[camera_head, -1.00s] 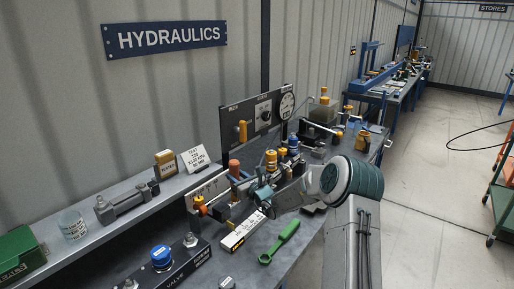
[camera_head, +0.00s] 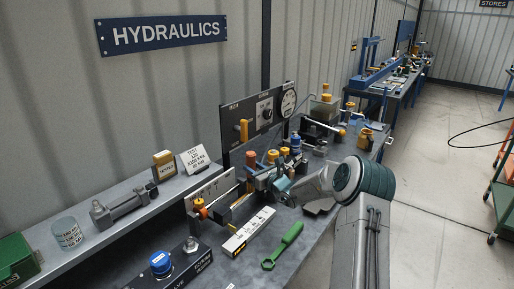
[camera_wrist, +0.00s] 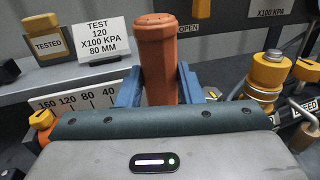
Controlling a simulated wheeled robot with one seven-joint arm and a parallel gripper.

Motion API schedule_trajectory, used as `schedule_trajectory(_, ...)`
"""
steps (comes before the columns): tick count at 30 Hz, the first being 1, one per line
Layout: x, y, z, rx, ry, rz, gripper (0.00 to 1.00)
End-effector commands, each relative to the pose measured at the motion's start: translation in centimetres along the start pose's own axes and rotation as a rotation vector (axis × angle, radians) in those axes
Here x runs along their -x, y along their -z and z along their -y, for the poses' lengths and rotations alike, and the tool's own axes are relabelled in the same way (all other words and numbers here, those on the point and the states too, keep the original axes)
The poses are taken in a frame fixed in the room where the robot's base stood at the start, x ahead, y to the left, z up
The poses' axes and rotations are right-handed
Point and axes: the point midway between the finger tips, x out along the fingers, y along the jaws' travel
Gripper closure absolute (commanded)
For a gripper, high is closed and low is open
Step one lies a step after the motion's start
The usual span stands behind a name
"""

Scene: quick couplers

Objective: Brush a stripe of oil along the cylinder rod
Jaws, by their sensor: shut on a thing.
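My gripper (camera_wrist: 158,88) has its blue fingers closed on both sides of an upright terracotta handle (camera_wrist: 158,50), which looks like the brush handle. In the head view the handle (camera_head: 251,159) stands over the bench, beside the white scale plate (camera_head: 212,189). The plate's numbers also show in the wrist view (camera_wrist: 78,101). An orange-ended fitting (camera_head: 199,206) sits at the plate's near end, where the cylinder rod seems to lie. The brush's lower end and most of the rod are hidden or too small to tell, so I cannot see whether they touch.
Yellow-capped fittings (camera_wrist: 262,78) stand close on the right. A gauge panel (camera_head: 262,120) rises behind. A green wrench (camera_head: 284,244) and a white labelled block (camera_head: 248,230) lie in front. A grey cylinder (camera_head: 125,208) and a tested box (camera_head: 163,166) sit on the shelf.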

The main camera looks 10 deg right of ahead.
Motion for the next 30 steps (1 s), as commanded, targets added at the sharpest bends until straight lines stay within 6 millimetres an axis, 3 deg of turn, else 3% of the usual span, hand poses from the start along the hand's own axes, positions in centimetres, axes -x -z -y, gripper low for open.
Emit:
schedule_trajectory(12,0.4,-4.3,0.8,0.002,0.007,0.001,0.96)
schedule_trajectory(21,0.0,-7.0,0.2,0.001,-0.002,0.001,0.96)
schedule_trajectory(30,-0.1,-8.1,-0.1,0.000,-0.005,0.000,0.96)
